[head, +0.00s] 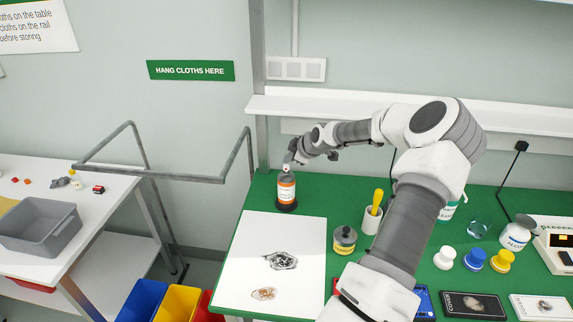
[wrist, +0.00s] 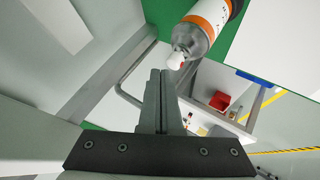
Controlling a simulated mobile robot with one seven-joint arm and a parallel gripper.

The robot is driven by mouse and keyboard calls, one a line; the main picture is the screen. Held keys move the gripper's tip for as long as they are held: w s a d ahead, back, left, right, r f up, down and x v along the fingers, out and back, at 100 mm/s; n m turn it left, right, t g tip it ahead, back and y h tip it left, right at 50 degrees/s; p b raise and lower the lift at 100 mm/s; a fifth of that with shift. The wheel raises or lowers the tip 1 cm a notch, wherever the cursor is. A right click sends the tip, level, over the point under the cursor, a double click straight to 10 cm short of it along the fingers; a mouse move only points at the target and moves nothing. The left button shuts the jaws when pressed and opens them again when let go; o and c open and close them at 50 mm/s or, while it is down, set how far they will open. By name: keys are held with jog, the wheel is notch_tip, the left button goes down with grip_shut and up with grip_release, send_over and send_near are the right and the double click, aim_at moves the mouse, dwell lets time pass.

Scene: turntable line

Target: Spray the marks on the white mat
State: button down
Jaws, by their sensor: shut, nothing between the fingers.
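The white mat (head: 240,255) lies on the left end of the green table. It bears a dark grey mark (head: 281,261) and a smaller orange-brown mark (head: 263,294) nearer the front. My gripper (wrist: 161,72) is shut and empty. In the head view it is close to the top of the can; whether it touches is unclear.
A tub with a yellow-handled tool (head: 371,220) and a small labelled jar (head: 344,240) stand right of the mat. Coloured stamps (head: 474,260), a white bottle (head: 516,235) and cards sit further right. A metal rail (head: 200,178) and a side table with a grey bin (head: 40,228) are left.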

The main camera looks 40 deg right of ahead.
jog(key=shift+r, duration=0.35)
notch_tip(320, 180, up, 6)
jog(key=p, duration=0.4)
jog(key=shift+f, duration=0.15)
dwell(0.7)
